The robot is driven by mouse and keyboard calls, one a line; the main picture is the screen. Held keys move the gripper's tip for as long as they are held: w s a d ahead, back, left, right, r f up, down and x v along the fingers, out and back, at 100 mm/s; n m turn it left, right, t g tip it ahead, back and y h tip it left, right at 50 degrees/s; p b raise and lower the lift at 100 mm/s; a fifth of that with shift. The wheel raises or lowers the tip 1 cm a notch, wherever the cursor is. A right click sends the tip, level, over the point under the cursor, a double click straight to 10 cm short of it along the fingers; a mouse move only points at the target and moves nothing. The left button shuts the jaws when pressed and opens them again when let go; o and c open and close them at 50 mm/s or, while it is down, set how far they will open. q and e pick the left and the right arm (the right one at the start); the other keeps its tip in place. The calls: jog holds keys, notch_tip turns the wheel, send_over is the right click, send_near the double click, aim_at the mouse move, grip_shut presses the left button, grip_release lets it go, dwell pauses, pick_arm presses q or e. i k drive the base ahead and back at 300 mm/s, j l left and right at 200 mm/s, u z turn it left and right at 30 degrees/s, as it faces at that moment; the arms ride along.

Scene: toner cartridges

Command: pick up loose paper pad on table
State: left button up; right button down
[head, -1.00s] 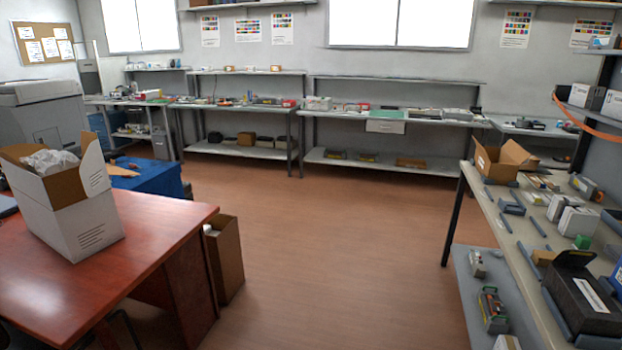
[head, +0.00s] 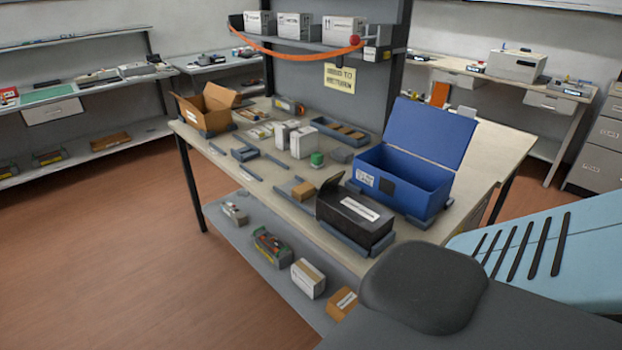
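The table (head: 227,168) stands in the middle of the head view with many small items on it. I cannot make out for sure which one is the loose paper pad. Small flat pale items (head: 260,131) lie near the table's far left part, too small to identify. White upright blocks (head: 303,142) stand beside them. Neither of my grippers is in view.
An open cardboard box (head: 205,112) stands at the table's far left corner. An open blue box (head: 405,185) and a black box (head: 352,222) stand on the right part. Boxes sit on the lower shelf (head: 240,240). Floor (head: 110,250) is clear at left.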

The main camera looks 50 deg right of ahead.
aim_at(305, 190)
jog(key=i+l, duration=0.1)
jog(key=i, duration=1.3)
jog(key=i+u, duration=0.45)
jog(key=i, duration=0.8)
jog(key=i+z, duration=0.1)
jog(key=z, duration=3.7)
jog(key=i, duration=0.05)
